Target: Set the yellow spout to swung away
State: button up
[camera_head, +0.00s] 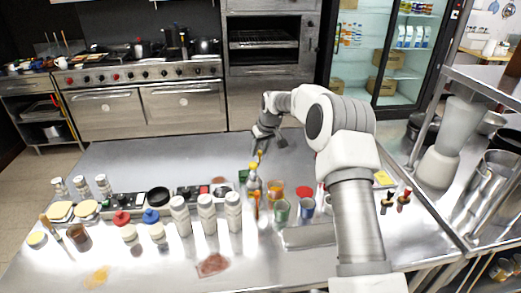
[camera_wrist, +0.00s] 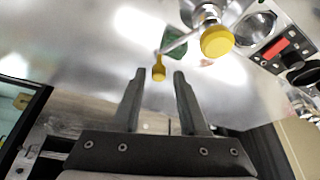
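The yellow spout shows in the wrist view as a thin grey arm with a yellow tip (camera_wrist: 158,70), reaching down-left from a metal post with a round yellow knob (camera_wrist: 217,41). In the head view the yellow tip (camera_head: 259,152) sits just below my gripper (camera_head: 262,143), and the yellow knob (camera_head: 252,165) is slightly lower left. My gripper (camera_wrist: 158,76) is open and empty. In the wrist view the yellow tip appears in the gap between its two fingertips; I see no contact and cannot tell the depth between them.
A green item (camera_wrist: 175,42) lies beside the spout. Several cups and jars, including an orange one (camera_head: 276,190), stand close in front of the post. White-capped bottles (camera_head: 206,212) stand to the left. The counter's far left part (camera_head: 150,160) is clear.

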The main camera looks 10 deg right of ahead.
jog(key=shift+o, duration=0.3)
jog(key=shift+d+r, duration=0.1)
jog(key=shift+r, duration=0.1)
jog(key=b+v, duration=0.1)
jog(key=v, duration=1.6)
jog(key=shift+s, duration=0.15)
jog(key=s+r+m+h, duration=0.1)
jog(key=s+r, duration=0.3)
jog(key=s, duration=0.7)
jog(key=s+r+m+h, duration=0.1)
jog(key=s+r, duration=0.3)
jog(key=s, duration=0.7)
jog(key=s+f+m, duration=0.1)
jog(key=s+f, duration=0.2)
jog(key=s, duration=0.7)
jog(key=s+f+m+t, duration=0.1)
jog(key=s+f, duration=0.2)
jog(key=s, duration=0.7)
jog(key=shift+d, duration=0.5)
